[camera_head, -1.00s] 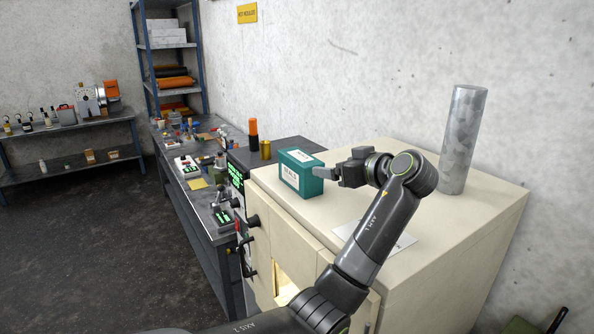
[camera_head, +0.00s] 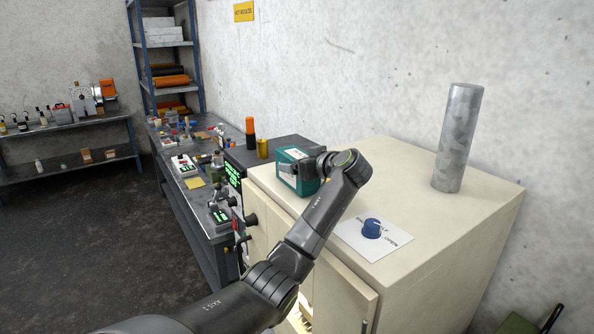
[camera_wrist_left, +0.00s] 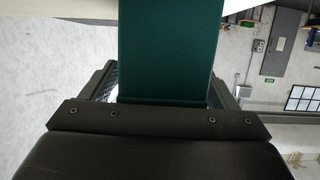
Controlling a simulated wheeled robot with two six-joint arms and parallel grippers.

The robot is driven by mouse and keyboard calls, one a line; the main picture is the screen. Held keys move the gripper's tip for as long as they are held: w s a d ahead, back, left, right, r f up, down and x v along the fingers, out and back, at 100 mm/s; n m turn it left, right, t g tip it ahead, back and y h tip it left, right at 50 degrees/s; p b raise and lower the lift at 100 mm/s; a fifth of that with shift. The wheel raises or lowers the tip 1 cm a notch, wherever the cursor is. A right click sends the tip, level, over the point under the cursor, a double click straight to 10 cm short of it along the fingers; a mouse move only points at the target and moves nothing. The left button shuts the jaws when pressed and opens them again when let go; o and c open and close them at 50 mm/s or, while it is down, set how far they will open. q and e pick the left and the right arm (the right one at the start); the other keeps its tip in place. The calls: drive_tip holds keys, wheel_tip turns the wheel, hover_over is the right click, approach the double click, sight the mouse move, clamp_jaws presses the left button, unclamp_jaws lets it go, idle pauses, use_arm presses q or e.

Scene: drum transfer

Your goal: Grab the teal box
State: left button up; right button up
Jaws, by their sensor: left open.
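The teal box (camera_head: 288,169) with a white label stands on the near left part of the cream cabinet top (camera_head: 440,235). My left gripper (camera_head: 303,169) is at the box, and its wrist hides the box's right part in the head view. In the left wrist view the teal box (camera_wrist_left: 168,50) fills the space between the open fingers (camera_wrist_left: 165,90), one at each side of it. Whether the fingers touch the box cannot be told. My right gripper is not in view.
A tall grey metal cylinder (camera_head: 458,138) stands at the back of the cabinet. A blue knob (camera_head: 372,228) sits on a white plate on the cabinet top. An orange-and-black bottle (camera_head: 250,138) and a yellow cylinder (camera_head: 262,148) stand beyond the box.

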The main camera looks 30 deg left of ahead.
use_arm(q)
drive_tip(key=shift+w+a, duration=0.1)
drive_tip(key=shift+a, duration=0.15)
drive_tip(key=shift+d, duration=0.3)
drive_tip(key=c, duration=0.5)
drive_tip(key=shift+a, duration=0.1)
drive_tip(key=c, duration=0.8)
drive_tip(key=shift+r, duration=0.1)
